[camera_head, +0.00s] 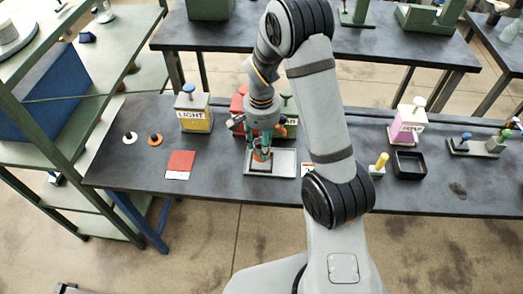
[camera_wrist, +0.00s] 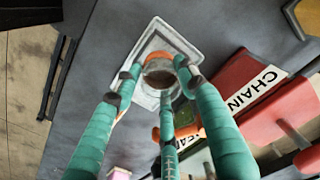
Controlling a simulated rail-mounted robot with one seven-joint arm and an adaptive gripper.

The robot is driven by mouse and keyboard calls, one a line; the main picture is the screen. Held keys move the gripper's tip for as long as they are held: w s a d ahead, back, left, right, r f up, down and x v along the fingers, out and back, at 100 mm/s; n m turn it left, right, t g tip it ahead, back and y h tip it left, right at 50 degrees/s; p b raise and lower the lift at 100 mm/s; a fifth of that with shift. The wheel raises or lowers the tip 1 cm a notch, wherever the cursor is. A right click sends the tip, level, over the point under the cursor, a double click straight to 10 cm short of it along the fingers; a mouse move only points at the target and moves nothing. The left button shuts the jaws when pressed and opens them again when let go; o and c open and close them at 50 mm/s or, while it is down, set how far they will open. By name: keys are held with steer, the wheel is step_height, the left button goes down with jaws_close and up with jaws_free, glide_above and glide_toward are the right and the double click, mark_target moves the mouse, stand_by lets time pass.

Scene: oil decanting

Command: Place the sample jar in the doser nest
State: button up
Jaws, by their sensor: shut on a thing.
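My gripper (camera_head: 262,150) has several teal fingers and is shut on the sample jar, over a pale rectangular tray (camera_head: 284,171). In the wrist view the jar (camera_wrist: 160,78) is a small round clear vessel with something dark inside, seen from above between the fingertips (camera_wrist: 158,84). Orange parts (camera_wrist: 168,36) show around it. The pale tray (camera_wrist: 150,45) lies behind and below the jar. I cannot tell whether the jar touches it.
A yellow box marked LIGHT (camera_head: 194,113) stands left of my gripper, and a pink box (camera_head: 408,124) stands to the right. A red and white card (camera_head: 180,164), a black tray (camera_head: 409,163) and a yellow-topped piece (camera_head: 380,162) lie on the dark bench. Green shelving borders the left.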

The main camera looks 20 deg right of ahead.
steer(key=shift+f, duration=1.8)
steer(key=shift+f, duration=0.2)
steer(key=o, duration=1)
steer(key=shift+r, duration=0.1)
steer(key=shift+w+r, duration=0.1)
steer(key=shift+r, duration=0.5)
step_height(320, 180, up, 11)
steer(key=shift+r+b, duration=0.1)
steer(key=shift+b, duration=0.4)
